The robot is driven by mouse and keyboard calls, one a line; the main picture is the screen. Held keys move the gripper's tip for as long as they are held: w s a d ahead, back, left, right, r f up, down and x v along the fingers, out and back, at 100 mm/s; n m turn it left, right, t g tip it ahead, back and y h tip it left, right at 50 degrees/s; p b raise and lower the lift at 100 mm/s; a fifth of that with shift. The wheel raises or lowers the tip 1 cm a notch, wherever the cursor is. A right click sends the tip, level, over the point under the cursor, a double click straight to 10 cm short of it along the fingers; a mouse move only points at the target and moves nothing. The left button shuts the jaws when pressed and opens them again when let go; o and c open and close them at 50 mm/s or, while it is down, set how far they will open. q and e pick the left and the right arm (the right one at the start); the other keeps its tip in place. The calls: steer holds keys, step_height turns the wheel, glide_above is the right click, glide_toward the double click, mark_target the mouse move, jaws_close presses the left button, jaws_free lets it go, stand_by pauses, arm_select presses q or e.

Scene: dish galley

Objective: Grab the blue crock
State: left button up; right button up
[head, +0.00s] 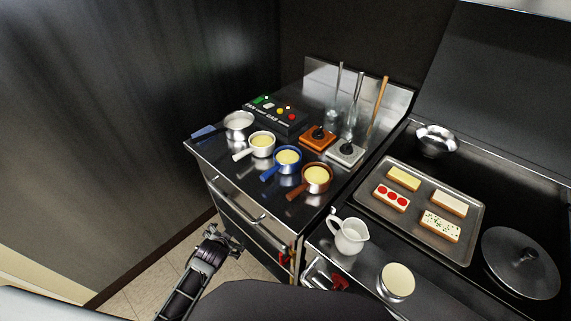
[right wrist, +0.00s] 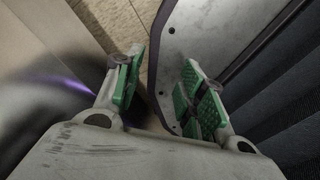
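The blue crock (head: 288,158) is a small round pot with a side handle and pale yellow contents. It stands upright on the steel counter between a white crock (head: 262,143) and a brown crock (head: 316,178), its handle pointing toward the front left. My left gripper (head: 221,236) is low in front of the counter, apart from the crock; its finger opening is too small to tell. My right gripper (right wrist: 160,82) shows only in the right wrist view, with its green-padded fingers spread and nothing between them. The crock is not in that view.
Behind are a control box (head: 275,114) and upright utensils in holders. To the right are a white pitcher (head: 349,236), a tray of toasts (head: 375,207) and a lidded pot (head: 520,264).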

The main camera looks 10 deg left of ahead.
arm_select(q)
steer(key=w+a+r+m+t+y, duration=0.15)
steer(key=w+r+t, duration=0.25)
steer(key=r, duration=0.9)
steer(key=w+a+r+m+t, duration=0.1)
steer(key=w+r+m+t, duration=0.3)
steer(key=r, duration=0.8)
steer(key=w+d+r+m+t+h+b, duration=0.1)
steer(key=w+d+r+m+t+h, duration=0.15)
steer(key=d+r+m+h, duration=0.35)
steer(key=w+d+r+m+t+h, duration=0.1)
steer(key=w+r+m+t+h, duration=0.2)
steer(key=r+m, duration=0.55)
step_height(320, 180, down, 8)
steer(key=s+d+m+g+h, duration=0.1)
steer(key=d+m+g+h, duration=0.2)
steer(key=m+g, duration=1)
steer(key=m+h, duration=0.2)
steer(key=m, duration=0.6)
steer(key=shift+s+m, duration=0.3)
steer(key=shift+s, duration=0.05)
arm_select(e)
steer(key=shift+d+f, duration=0.6)
steer(key=shift+d, duration=0.25)
